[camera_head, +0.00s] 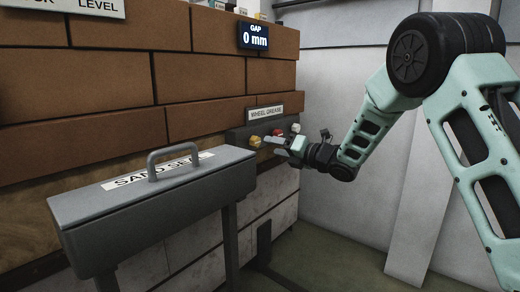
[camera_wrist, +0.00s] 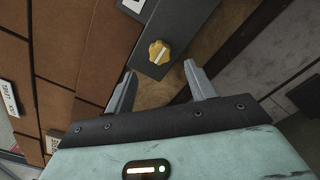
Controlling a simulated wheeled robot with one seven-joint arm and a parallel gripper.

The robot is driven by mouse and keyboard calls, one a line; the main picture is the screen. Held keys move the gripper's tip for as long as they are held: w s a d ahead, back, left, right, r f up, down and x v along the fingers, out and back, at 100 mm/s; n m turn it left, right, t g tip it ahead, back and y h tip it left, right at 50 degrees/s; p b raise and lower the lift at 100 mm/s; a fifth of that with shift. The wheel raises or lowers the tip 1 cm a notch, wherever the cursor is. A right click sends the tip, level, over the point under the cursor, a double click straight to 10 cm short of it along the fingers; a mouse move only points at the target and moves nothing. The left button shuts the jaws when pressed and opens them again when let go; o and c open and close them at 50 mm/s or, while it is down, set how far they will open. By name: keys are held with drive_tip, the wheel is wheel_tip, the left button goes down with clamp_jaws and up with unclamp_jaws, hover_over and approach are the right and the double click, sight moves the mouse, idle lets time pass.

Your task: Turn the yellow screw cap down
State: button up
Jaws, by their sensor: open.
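The yellow screw cap (camera_head: 255,142) sits on a dark panel (camera_head: 236,140) on the brick wall, under a "WHEEL GREASE" label. In the wrist view the cap (camera_wrist: 160,53) is lobed, with a pale line across its face. My gripper (camera_head: 268,143) is open and empty, its fingers pointing at the panel. In the wrist view my gripper (camera_wrist: 159,69) has its fingertips spread to either side of the cap's line, and the cap shows just beyond them. The cap is not between the fingers, and the exact distance to it is hard to tell.
A red cap (camera_head: 278,132) and a whitish cap (camera_head: 296,128) sit on the panel right of the yellow one. A grey lidded box (camera_head: 150,205) with a handle stands in front of the wall at left. A display (camera_head: 254,37) reads "GAP 0 mm".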

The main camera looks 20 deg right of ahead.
sight(258, 143)
drive_tip(key=b+x, duration=0.1)
drive_tip(key=x, duration=0.6)
drive_tip(key=shift+b, duration=0.3)
drive_tip(key=c, duration=1)
